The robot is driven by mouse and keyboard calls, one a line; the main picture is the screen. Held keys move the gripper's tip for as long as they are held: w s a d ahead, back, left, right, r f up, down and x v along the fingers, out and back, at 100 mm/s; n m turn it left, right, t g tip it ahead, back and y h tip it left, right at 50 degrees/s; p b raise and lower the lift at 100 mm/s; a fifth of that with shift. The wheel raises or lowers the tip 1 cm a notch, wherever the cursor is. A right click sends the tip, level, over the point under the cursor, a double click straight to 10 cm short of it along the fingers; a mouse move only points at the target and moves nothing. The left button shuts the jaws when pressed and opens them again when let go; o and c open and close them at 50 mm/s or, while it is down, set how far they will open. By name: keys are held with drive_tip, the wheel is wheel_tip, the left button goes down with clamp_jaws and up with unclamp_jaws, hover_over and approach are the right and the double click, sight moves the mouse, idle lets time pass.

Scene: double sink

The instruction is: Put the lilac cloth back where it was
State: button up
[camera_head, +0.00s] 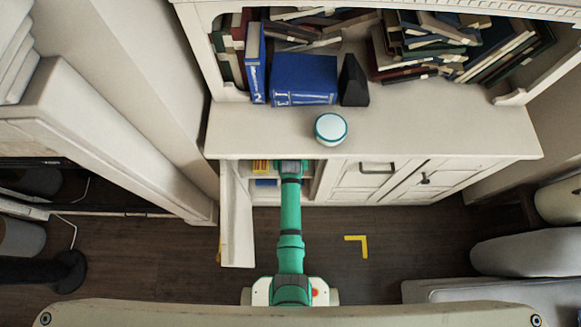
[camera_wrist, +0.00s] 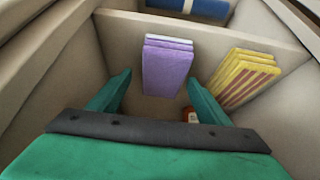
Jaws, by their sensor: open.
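The lilac cloth (camera_wrist: 167,72) is a folded block standing inside the cabinet, against a pale partition in the wrist view. My gripper (camera_wrist: 158,78) is open, its two green fingers pointing toward the cloth, one to each side of it in the picture. I cannot tell whether the fingers touch it. In the head view my arm reaches into the open left part of the cabinet (camera_head: 430,185), and the countertop hides the fingers and the lilac cloth.
A yellow and red striped cloth (camera_wrist: 243,78) stands close to the right finger. A small item with an orange-brown part (camera_wrist: 191,115) shows low behind that finger. A blue item (camera_wrist: 190,8) lies beyond the partition. The open cabinet door (camera_head: 236,220) stands left of my arm.

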drive_tip(key=s+r+t, duration=0.1)
drive_tip(key=s+r, duration=0.2)
drive_tip(key=s, duration=0.8)
drive_tip(key=s+r+t, duration=0.1)
drive_tip(key=s+r, duration=0.2)
drive_tip(key=s, duration=0.7)
drive_tip(key=s+r+t, duration=0.2)
drive_tip(key=s+r, duration=0.3)
drive_tip(key=r, duration=0.5)
drive_tip(key=s+r+t, duration=0.3)
drive_tip(key=s+r, duration=0.2)
drive_tip(key=r, duration=0.5)
drive_tip(key=s+r+t, duration=0.2)
drive_tip(key=s+r, duration=0.3)
drive_tip(key=r, duration=0.6)
drive_tip(key=shift+s+a, duration=0.2)
drive_tip(key=shift+s, duration=0.15)
